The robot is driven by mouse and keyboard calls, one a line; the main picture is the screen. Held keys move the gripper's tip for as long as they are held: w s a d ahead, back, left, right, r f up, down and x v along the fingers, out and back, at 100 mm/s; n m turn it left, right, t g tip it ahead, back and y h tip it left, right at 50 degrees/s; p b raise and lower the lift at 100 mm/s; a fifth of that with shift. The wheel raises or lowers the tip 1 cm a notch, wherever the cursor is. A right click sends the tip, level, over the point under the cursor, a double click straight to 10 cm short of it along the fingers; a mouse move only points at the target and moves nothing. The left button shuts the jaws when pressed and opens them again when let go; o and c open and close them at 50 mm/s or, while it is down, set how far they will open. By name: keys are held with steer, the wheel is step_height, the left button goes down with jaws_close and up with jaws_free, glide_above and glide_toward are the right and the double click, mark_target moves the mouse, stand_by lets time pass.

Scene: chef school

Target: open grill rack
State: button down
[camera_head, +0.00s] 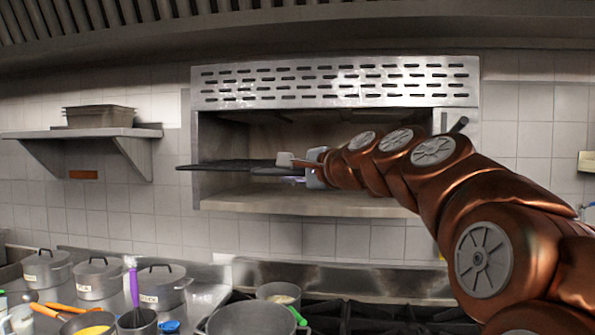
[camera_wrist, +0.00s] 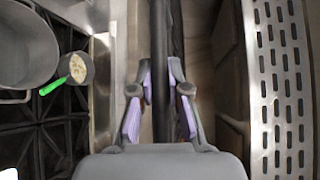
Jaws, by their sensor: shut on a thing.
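The grill (camera_head: 335,103) is a steel wall-mounted unit with a slotted front panel and an open cavity below. Its dark, flat grill rack (camera_head: 222,165) lies level in the cavity, its left end sticking out past the left side of the opening. My gripper (camera_head: 300,166) is at the rack, at the middle of the opening, and my arm reaches in from the right. In the wrist view the rack (camera_wrist: 165,35) shows edge-on as a dark bar between the purple-padded fingers of my gripper (camera_wrist: 161,88), which is shut on it. The rack's right part is hidden behind my arm.
Below stand a stove (camera_wrist: 62,130), a large pot (camera_wrist: 25,50) and a small pan (camera_wrist: 80,66) with a green handle. Lidded pots (camera_head: 98,278) stand at the lower left. A wall shelf (camera_head: 85,133) holds trays. The space before the grill's left side is clear.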

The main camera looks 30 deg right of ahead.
steer(key=shift+s+a+p, duration=0.3)
steer(key=shift+s+a, duration=1.5)
steer(key=shift+s, duration=0.3)
steer(key=c, duration=1.1)
jaws_free()
steer(key=shift+c, duration=0.2)
steer(key=shift+s, duration=0.1)
steer(key=s+d+r, duration=0.1)
steer(key=s, duration=1)
steer(key=shift+s+r, duration=0.35)
